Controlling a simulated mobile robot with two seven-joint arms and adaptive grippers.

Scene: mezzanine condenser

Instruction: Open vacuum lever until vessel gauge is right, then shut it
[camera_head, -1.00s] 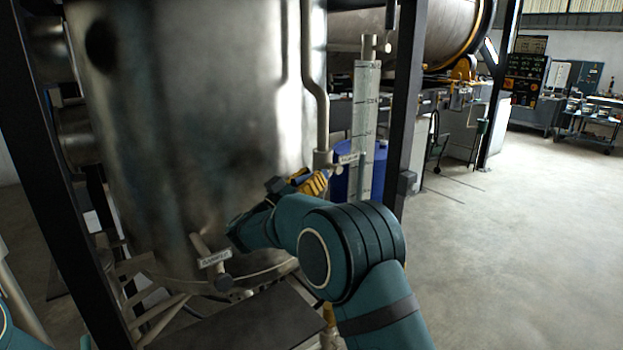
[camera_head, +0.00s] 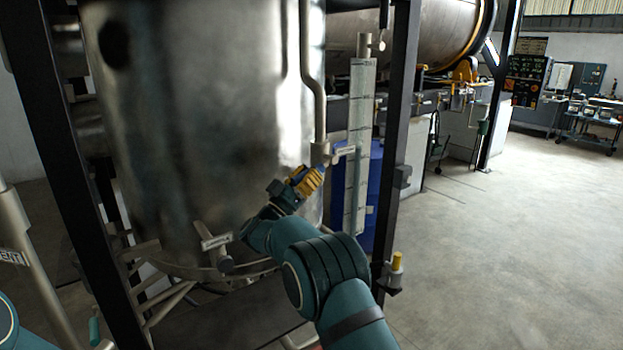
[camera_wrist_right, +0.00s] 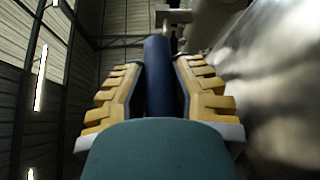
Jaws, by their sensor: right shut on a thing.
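My right gripper (camera_head: 308,180) points up and to the right at the front of the steel vessel (camera_head: 220,100). Its yellow fingers are shut on the blue lever (camera_wrist_right: 158,75), which runs between them in the right wrist view. In the head view most of the lever is hidden by the fingers, just below the valve at the foot of a vertical pipe (camera_head: 319,110). A tall pale gauge strip (camera_head: 360,130) with dark marks stands right of the lever. Its reading is too small to make out. My left gripper is out of view.
A black post (camera_head: 400,120) stands just right of the gauge, with a blue drum (camera_head: 376,200) behind. The floor at right is open.

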